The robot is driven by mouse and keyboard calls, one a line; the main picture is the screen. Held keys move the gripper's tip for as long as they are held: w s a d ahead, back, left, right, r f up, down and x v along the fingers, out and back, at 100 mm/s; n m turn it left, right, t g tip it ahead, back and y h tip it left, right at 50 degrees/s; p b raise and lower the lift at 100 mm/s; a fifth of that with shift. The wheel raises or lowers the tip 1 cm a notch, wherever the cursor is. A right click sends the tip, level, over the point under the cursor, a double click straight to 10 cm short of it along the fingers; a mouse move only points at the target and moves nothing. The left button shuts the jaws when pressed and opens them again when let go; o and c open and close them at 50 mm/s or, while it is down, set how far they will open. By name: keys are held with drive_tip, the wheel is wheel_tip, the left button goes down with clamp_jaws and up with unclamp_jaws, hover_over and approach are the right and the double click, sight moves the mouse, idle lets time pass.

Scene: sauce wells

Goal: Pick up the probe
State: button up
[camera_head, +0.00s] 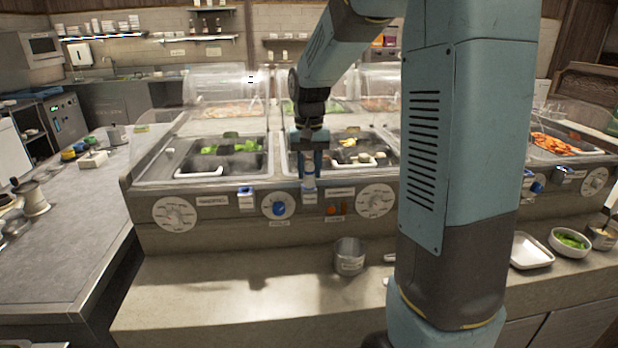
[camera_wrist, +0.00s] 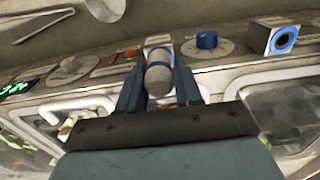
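The probe (camera_wrist: 158,76) is a small cylinder with a grey rounded end and a blue band, seen between my fingers in the wrist view. In the head view, the probe (camera_head: 309,182) stands at the front control panel of the counter, just below my fingers. My gripper (camera_head: 310,168) points down over it from above. In the wrist view, my gripper (camera_wrist: 160,85) has one finger on each side of the probe, very close to it. Whether the fingers press on it cannot be told. The probe's lower part is hidden.
A blue knob (camera_head: 278,208) and a blue-faced socket (camera_head: 246,197) are left of the probe on the panel. Food wells (camera_head: 222,172) lie behind it under clear guards. A metal cup (camera_head: 349,256) stands on the front ledge, whose left part is clear.

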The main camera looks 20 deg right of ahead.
clamp_jaws()
drive_tip(key=shift+r, duration=0.1)
